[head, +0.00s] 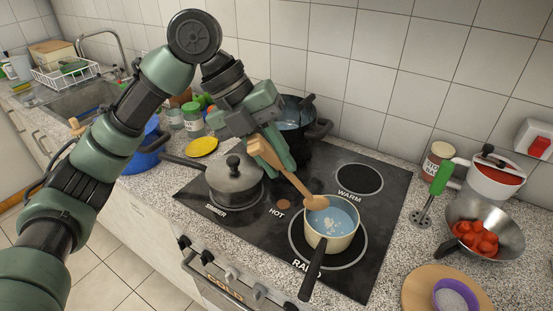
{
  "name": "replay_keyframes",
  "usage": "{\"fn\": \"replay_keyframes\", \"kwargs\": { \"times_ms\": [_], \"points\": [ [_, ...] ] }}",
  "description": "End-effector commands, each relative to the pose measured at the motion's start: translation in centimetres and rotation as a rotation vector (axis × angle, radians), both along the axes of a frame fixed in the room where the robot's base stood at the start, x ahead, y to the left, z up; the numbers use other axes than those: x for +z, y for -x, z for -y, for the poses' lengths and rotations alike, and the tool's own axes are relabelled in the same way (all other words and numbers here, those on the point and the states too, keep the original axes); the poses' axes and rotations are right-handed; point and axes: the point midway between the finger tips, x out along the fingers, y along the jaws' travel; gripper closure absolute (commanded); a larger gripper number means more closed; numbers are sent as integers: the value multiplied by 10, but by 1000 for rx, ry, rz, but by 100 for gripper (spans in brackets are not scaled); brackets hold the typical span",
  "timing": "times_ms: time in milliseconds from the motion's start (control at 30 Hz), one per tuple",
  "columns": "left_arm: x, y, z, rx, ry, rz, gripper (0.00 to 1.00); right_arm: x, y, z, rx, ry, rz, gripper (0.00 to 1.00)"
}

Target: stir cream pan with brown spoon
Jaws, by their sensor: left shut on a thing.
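The cream pan (343,241) stands on the front right burner of the black stovetop, its dark handle pointing toward the front. Bluish liquid with pale bits is inside it. The brown wooden spoon (292,181) slants down to the right, its rounded end over the pan's far left rim; whether it touches the liquid I cannot tell. My left gripper (275,150) is shut on the spoon's upper part, above the stove between the pans. My right gripper is not in view.
A lidded grey pot (235,180) stands left of the cream pan, and a dark pot (295,120) behind it. The WARM burner (360,179) is empty.

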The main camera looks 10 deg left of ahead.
Motion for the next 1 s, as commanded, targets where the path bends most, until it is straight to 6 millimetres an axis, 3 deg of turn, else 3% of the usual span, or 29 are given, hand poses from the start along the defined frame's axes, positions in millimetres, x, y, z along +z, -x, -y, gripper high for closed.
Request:
{"fn": "replay_keyframes", "kwargs": {
  "times_ms": [67,1000],
  "points": [
    [-13,0,0,1,0,0,100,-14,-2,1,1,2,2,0],
    [-78,-32,36,-1,0,-2,100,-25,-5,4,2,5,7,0]
  ]
}}
